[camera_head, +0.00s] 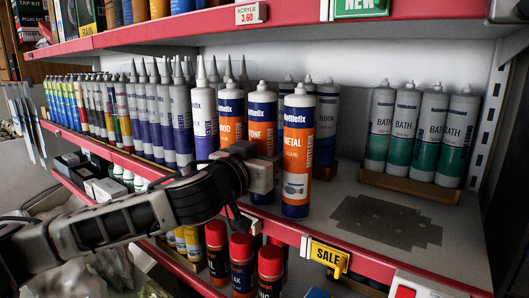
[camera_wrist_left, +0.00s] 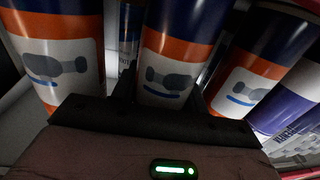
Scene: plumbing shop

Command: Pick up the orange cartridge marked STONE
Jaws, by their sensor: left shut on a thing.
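The cartridge marked STONE (camera_head: 262,118), navy and orange with a pale nozzle, stands upright on the shelf, its first letters partly hidden. My left gripper (camera_head: 262,174) reaches in from the left and covers part of its lower body. In the wrist view, which is upside down, this cartridge (camera_wrist_left: 176,45) sits between the fingers of my left gripper (camera_wrist_left: 165,98), which is shut on it. The METAL cartridge (camera_head: 297,150) stands close on its right and the WOOD cartridge (camera_head: 231,108) on its left. My right gripper is not in view.
Grey-and-purple cartridges (camera_head: 181,110) stand in a long row to the left. BATH cartridges (camera_head: 426,130) stand in a low tray at the back right. A dark mat (camera_head: 385,222) lies bare at the right. The upper shelf's red edge (camera_head: 200,34) runs above; spray cans (camera_head: 241,265) stand below.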

